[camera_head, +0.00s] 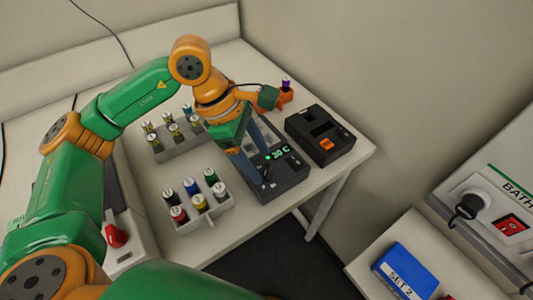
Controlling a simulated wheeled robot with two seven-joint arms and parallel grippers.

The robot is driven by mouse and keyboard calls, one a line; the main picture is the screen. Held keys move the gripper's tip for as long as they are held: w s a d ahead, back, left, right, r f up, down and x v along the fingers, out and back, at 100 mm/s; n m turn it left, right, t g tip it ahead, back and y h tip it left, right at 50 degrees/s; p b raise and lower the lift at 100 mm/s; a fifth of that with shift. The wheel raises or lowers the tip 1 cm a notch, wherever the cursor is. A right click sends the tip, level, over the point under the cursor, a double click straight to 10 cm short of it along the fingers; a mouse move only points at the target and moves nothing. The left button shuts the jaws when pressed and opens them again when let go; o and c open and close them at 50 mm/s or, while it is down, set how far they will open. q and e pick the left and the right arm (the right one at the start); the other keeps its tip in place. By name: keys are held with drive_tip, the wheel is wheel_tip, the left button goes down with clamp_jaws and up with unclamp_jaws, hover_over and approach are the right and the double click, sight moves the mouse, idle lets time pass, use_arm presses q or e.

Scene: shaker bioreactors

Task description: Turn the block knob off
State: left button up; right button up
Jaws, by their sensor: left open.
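The block is a black unit (289,181) near the front right edge of the white table, with a green display (277,153) that appears to read 20 C. My left gripper (266,168) reaches down over the block from above. Its two grey-blue fingers are apart, one to each side of the block's left part. A small dark knob-like part (268,185) shows on the block's front left, close to the nearer fingertip. Its setting is too small to read, and I cannot tell whether a finger touches it. My right gripper is not in view.
Another black unit with an orange part (327,143) stands just right of the block. A vial rack (203,219) stands at front left, with another rack (180,145) behind it. A red knob (115,236) is at left. A BATH panel (500,190) and blue box (404,270) are at right.

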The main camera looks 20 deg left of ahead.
sight(265, 169)
use_arm(q)
drive_tip(key=shift+x, duration=1.1)
drive_tip(key=shift+w+d+f, duration=0.2)
drive_tip(key=shift+w+f, duration=0.05)
drive_tip(key=shift+f, duration=0.05)
drive_tip(key=shift+s+r, duration=0.1)
clamp_jaws()
drive_tip(key=shift+n+t+b, duration=0.3)
drive_tip(key=shift+n+b, duration=0.4)
drive_tip(key=shift+b, duration=0.1)
drive_tip(key=shift+s+f+n+t+b, duration=0.1)
drive_tip(key=shift+n+t+b, duration=0.1)
drive_tip(key=shift+n+b, duration=0.4)
drive_tip(key=shift+f+n+t+b, duration=0.15)
drive_tip(key=shift+n+t+b, duration=0.05)
drive_tip(key=shift+n+b, duration=0.4)
drive_tip(key=n+t+y+b, duration=0.1)
drive_tip(key=n+b, duration=0.1)
drive_tip(key=n, duration=0.1)
drive_tip(key=shift+r, duration=0.1)
drive_tip(key=shift+s+d+r+n+t+y+b, duration=0.1)
drive_tip(key=shift+n+t+y+b, duration=0.2)
drive_tip(key=shift+n+b, duration=0.65)
drive_tip(key=shift+n, duration=0.25)
